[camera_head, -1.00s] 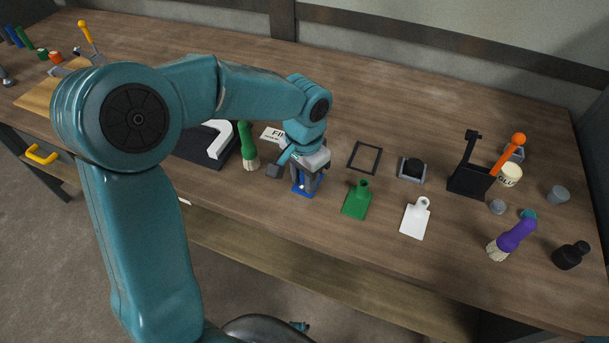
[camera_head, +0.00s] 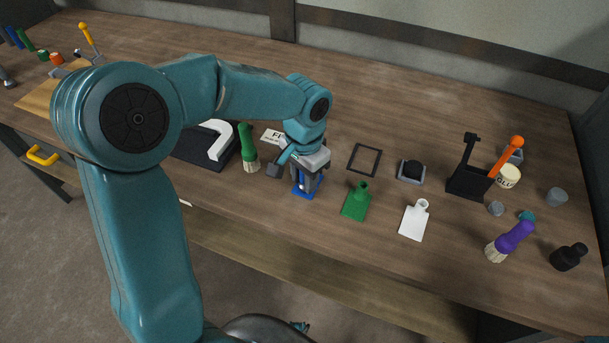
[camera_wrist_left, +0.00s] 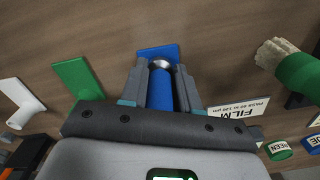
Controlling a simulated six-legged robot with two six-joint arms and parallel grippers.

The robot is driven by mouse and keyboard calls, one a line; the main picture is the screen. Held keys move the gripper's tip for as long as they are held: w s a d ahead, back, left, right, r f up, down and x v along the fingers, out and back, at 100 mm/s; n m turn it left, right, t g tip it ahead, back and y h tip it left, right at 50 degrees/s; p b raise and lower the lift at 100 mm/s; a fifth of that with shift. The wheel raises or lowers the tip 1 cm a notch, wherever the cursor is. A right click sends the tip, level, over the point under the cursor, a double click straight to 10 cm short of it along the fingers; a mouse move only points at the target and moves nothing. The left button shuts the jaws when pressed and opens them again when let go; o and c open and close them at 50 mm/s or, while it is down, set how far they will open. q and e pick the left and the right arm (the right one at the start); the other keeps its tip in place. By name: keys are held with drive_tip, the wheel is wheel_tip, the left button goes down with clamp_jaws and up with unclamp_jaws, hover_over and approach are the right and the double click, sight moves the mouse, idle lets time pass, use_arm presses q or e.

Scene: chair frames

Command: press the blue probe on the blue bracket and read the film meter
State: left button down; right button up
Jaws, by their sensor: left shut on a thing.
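My left gripper (camera_head: 306,181) is shut on the blue probe (camera_wrist_left: 160,90), a blue cylinder with a silver tip, which shows between the two fingers in the left wrist view. The blue bracket (camera_wrist_left: 158,52) is a flat blue plate on the table. The probe's tip is over it in the wrist view, but I cannot tell if it touches. In the head view the blue bracket (camera_head: 304,192) shows below my left gripper, partly hidden by it. A small lit display (camera_wrist_left: 172,176) shows at the bottom edge of the wrist view; its reading is not legible. My right gripper is not in view.
A green bracket (camera_head: 356,202) and a white bracket (camera_head: 414,221) lie to the right. A black frame (camera_head: 364,158) lies behind. The back middle of the table is clear.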

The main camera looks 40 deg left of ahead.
use_arm(q)
drive_tip(key=shift+r+p, duration=2.25)
drive_tip(key=shift+r, duration=0.9)
drive_tip(key=shift+f, duration=0.1)
